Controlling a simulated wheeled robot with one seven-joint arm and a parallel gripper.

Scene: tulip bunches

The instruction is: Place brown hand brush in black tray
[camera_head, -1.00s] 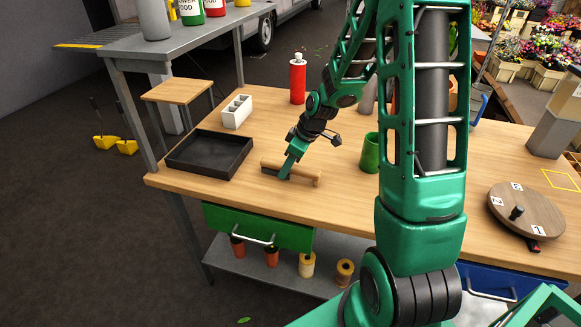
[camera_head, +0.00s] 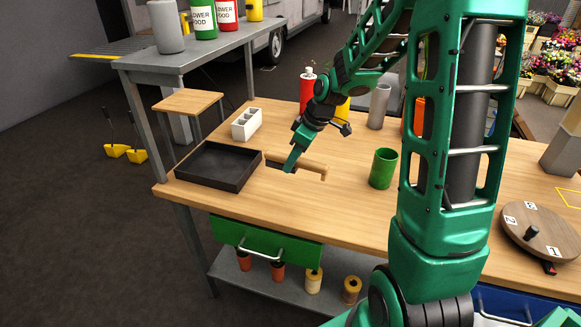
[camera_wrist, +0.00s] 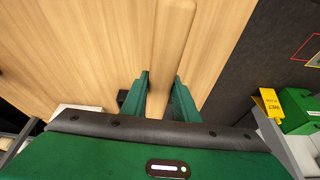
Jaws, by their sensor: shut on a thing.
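The brown hand brush (camera_head: 312,168) is a wooden bar with a small peg at its right end. My gripper (camera_head: 289,168) is shut on it near its left part. The brush appears held a little above the table, just right of the black tray. In the wrist view the brush's wooden bar (camera_wrist: 173,38) runs between the two green fingers of my gripper (camera_wrist: 160,92). The bristles are hidden. The black tray (camera_head: 208,182) is a shallow, empty rectangular box near the table's left end.
A white divided holder (camera_head: 246,124) stands behind the tray. A red bottle (camera_head: 306,92) stands farther back. A green cup (camera_head: 383,169) stands right of the brush. A grey raised shelf (camera_head: 150,60) with cans is at the left. The table front is clear.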

